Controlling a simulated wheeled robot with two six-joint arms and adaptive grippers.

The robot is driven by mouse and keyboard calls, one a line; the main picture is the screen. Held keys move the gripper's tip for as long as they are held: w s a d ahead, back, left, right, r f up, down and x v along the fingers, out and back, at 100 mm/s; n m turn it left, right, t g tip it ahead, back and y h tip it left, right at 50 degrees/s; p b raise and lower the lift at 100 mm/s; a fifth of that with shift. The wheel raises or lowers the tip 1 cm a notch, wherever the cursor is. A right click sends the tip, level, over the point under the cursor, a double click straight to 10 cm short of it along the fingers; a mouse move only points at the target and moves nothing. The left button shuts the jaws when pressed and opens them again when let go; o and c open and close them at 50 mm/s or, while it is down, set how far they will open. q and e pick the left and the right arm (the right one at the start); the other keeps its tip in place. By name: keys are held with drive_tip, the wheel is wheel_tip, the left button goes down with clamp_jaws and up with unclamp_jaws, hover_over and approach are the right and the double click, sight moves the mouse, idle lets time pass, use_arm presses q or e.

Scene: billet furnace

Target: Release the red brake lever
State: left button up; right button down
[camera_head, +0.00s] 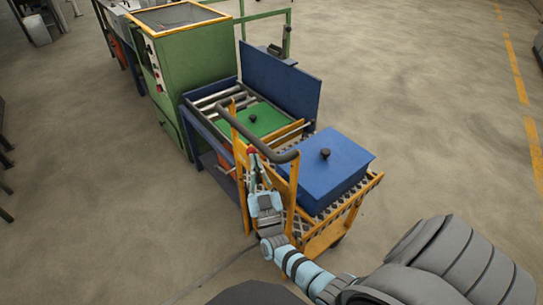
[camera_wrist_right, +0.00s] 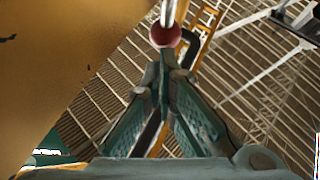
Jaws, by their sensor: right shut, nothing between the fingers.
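The red brake lever shows in the right wrist view as a round red knob (camera_wrist_right: 166,36) on a bright metal rod, just beyond my fingertips. In the head view, a small red spot by the cart's handle may be the same knob (camera_head: 251,150). My right gripper (camera_head: 254,167) is at the handle end of the orange cart, below its grey bar. In the wrist view the right gripper (camera_wrist_right: 165,66) has its tips together, with nothing between them. The knob lies ahead of the tips; whether they touch it I cannot tell. My left gripper is not in view.
The orange cart (camera_head: 313,247) carries a blue box (camera_head: 340,165) with a black knob. Its grey handle bar (camera_head: 232,122) arches over my gripper. Behind stand a blue roller table with a green lid (camera_head: 262,121) and a green furnace cabinet (camera_head: 205,55). Floor at right is clear.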

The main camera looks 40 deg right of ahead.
drive_tip(key=w+n+g+y+p, duration=0.1)
drive_tip(key=w+g+p, duration=0.1)
drive_tip(key=p, duration=0.2)
drive_tip(key=w+n+g+y+p, duration=0.1)
drive_tip(key=w+g+y+p, duration=0.1)
drive_tip(key=p, duration=0.3)
drive_tip(key=shift+w+r+n, duration=0.15)
drive_tip(key=shift+w+n, duration=0.15)
drive_tip(key=shift+w, duration=0.35)
